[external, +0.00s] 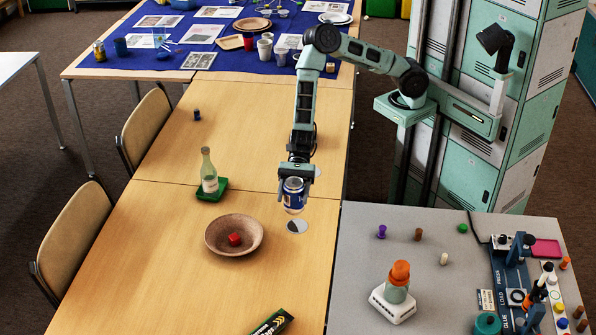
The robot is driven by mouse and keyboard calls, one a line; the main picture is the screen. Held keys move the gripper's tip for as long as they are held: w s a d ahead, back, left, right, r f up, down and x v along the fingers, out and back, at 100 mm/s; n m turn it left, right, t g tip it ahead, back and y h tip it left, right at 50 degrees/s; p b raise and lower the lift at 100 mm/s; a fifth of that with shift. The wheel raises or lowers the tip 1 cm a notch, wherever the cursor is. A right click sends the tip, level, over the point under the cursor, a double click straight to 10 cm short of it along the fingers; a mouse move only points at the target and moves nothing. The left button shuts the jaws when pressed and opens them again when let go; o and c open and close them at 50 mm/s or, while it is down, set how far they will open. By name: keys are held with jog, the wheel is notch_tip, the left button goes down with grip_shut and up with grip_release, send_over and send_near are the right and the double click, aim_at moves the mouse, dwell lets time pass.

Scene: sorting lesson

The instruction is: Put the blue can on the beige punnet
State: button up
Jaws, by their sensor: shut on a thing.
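The blue can (293,196) has a silver and white lower part and is upright in my gripper (296,177). My gripper points down and is shut on the can, above the wooden table. A round grey-white patch (297,226) lies just below the can; I cannot tell whether the can touches the table. No thing is clearly a beige punnet. A shallow tan-brown bowl (218,247) stands left of and nearer than the can, with a small red thing (235,239) in it. A flat tan tray (230,42) lies on the far blue cloth.
A pale bottle (208,172) stands on a green holder (218,192), left of my gripper. A small dark blue piece (197,115) is farther back. A dark green box (272,322) lies at the front. The grey table (365,240) at right holds a scale and tools.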

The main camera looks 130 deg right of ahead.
jog(key=s+d+r+m+t+h+p, duration=0.15)
jog(key=s+d, duration=0.35)
jog(key=d, duration=0.8)
jog(key=s+d+m+t+h, duration=0.15)
jog(key=s+d, duration=0.35)
jog(key=d, duration=0.8)
jog(key=s+d+r+m+h, duration=0.1)
jog(key=s+d+h, duration=0.1)
jog(key=s+d, duration=0.45)
jog(key=s+d+r+m+t+h+p, duration=0.1)
jog(key=s+d+m, duration=0.15)
jog(key=s, duration=0.65)
jog(key=s+d+r+m+h, duration=0.1)
jog(key=s+d+h, duration=0.1)
jog(key=s+d, duration=0.5)
jog(key=shift+n, duration=0.25)
jog(key=f, duration=0.3)
jog(key=a+f, duration=0.1)
jog(key=f, duration=0.5)
jog(key=shift+s+a+f, duration=0.2)
jog(key=shift+s+f, duration=0.05)
jog(key=shift+s, duration=0.15)
jog(key=shift+f, duration=0.15)
jog(key=o, duration=0.9)
jog(key=shift+o, duration=0.2)
